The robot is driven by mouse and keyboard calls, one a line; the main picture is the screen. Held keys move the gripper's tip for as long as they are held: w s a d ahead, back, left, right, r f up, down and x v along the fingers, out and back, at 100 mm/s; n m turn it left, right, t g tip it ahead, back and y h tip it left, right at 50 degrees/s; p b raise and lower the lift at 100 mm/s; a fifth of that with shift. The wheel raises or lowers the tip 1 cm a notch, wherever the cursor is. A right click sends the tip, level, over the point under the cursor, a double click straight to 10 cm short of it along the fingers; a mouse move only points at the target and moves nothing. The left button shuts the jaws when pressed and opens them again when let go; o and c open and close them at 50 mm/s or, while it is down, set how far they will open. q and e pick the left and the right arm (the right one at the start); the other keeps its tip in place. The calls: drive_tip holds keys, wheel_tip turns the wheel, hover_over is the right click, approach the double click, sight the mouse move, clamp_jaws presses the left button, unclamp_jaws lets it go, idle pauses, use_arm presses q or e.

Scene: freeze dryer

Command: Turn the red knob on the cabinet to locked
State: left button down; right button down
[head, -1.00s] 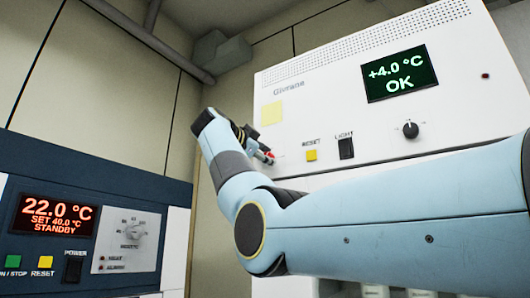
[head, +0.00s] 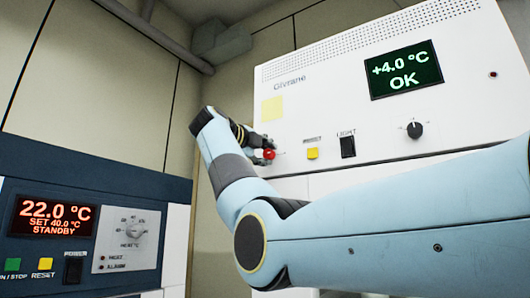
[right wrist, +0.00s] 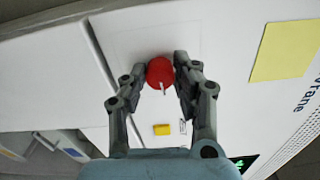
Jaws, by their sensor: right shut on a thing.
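The red knob (head: 268,154) is on the left part of the white cabinet's (head: 325,85) front panel. In the right wrist view the red knob (right wrist: 160,72) is round with a pale pointer mark on its lower side. My right gripper (head: 262,147) is at the knob, with its arm reaching across from the right. In the right wrist view its two fingers (right wrist: 160,75) stand on either side of the knob and are shut on it. The knob's label cannot be read. My left gripper is out of view.
Right of the knob are a yellow button (head: 313,153), a black light switch (head: 348,146), a small black dial (head: 414,130) and a green display (head: 404,70). A yellow note (head: 272,108) is above the knob. A dark blue unit (head: 100,175) stands at the left.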

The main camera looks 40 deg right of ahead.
drive_tip(key=shift+m, duration=0.6)
drive_tip(key=shift+f, duration=0.1)
drive_tip(key=c, duration=1)
unclamp_jaws()
drive_tip(key=shift+a, duration=0.1)
drive_tip(key=v, duration=1.1)
drive_tip(key=shift+s+a, duration=0.15)
drive_tip(key=shift+a, duration=0.25)
